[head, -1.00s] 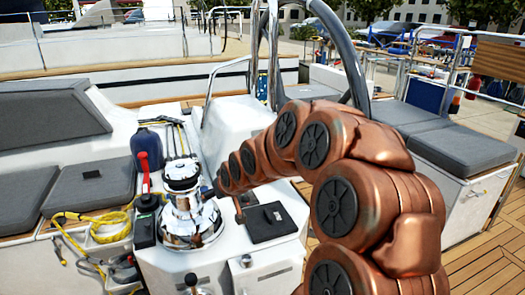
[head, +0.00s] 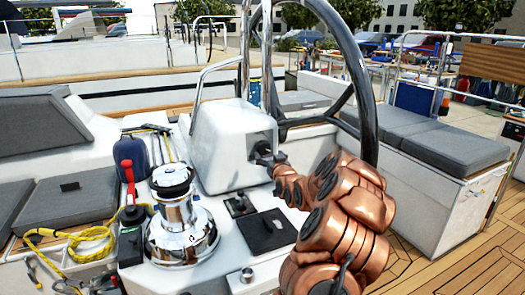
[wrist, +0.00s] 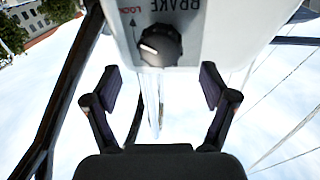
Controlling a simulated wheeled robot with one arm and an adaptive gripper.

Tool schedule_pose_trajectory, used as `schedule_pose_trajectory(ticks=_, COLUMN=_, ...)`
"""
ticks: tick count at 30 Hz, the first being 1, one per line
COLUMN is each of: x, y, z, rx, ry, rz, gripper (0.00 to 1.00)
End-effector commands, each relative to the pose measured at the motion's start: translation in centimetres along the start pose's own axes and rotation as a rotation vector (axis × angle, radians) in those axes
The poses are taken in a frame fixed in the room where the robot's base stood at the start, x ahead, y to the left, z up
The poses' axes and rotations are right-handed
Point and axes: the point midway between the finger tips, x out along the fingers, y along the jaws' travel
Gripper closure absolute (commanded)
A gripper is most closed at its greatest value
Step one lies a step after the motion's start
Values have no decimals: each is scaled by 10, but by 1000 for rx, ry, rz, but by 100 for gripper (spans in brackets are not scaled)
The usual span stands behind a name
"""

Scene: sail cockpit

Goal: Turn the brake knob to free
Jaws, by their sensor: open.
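The brake knob (wrist: 160,45) is black and round with a pale pointer mark at its left side. It sits on a white panel (wrist: 222,40) with upside-down lettering reading BRAKE, a red LOCK and an arrow. My gripper (wrist: 160,87) is open and empty. In the wrist view its two fingers stand apart, below the knob and to either side of it, not touching it. In the head view my gripper (head: 264,156) is at the right side of the white pedestal (head: 222,150); the knob cannot be made out there.
The large steering wheel (head: 362,80) rises just behind and right of my arm. A chrome winch (head: 182,225) with a red-handled tool (head: 130,180) beside it stands left on the white console. A black hatch plate (head: 268,232) lies in front of the pedestal. Wooden deck (head: 440,250) is open at right.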

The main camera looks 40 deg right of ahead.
Motion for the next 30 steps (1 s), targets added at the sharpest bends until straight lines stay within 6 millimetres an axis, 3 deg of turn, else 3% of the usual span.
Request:
schedule_pose_trajectory(ticks=18, x=61, y=-1, z=2, rx=0, ry=-4, rz=-1, gripper=16)
schedule_pose_trajectory(ticks=30, x=70, y=-1, z=0, rx=0, ry=-3, rz=-1, gripper=16)
